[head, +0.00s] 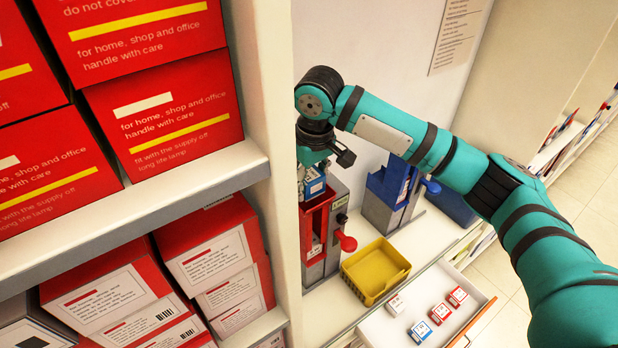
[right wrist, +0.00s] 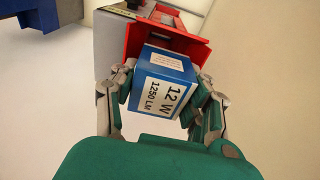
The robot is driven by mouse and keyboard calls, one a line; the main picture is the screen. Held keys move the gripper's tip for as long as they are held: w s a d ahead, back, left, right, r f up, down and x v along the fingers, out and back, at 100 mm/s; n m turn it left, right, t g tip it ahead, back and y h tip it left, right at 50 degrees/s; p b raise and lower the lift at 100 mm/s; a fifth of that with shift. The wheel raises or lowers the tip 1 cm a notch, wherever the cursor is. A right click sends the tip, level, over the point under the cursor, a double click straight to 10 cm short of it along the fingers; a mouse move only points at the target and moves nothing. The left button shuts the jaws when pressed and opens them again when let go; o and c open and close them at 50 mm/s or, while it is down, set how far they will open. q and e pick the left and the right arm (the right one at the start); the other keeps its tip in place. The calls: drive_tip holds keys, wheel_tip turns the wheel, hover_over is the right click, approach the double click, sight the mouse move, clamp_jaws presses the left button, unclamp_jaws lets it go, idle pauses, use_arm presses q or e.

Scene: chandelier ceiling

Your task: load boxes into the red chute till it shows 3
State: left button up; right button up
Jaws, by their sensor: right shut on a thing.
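My right gripper (head: 316,172) is shut on a blue-and-white box (head: 314,186) just above the open top of the red chute (head: 318,222). In the right wrist view the fingers (right wrist: 165,95) grip the box (right wrist: 164,82) from both sides. Its label reads 12 W, 1250 LM. The red chute (right wrist: 133,40) lies right beyond it; I cannot tell whether the box has entered it. The chute's count is not readable. Several small boxes lie in the white drawer: a blue one (head: 420,331), red ones (head: 440,313) (head: 457,296) and a whitish one (head: 396,305). My left gripper is out of view.
A blue chute (head: 388,188) stands right of the red one. A red knob (head: 347,243) sticks out from the red chute's side. A yellow tray (head: 375,271) sits in front. The shelf post (head: 268,120) and shelves of large red cartons (head: 165,112) close off the left.

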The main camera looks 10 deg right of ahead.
drive_tip(key=shift+f, duration=0.85)
drive_tip(key=o, duration=1.2)
drive_tip(key=shift+r, duration=4.05)
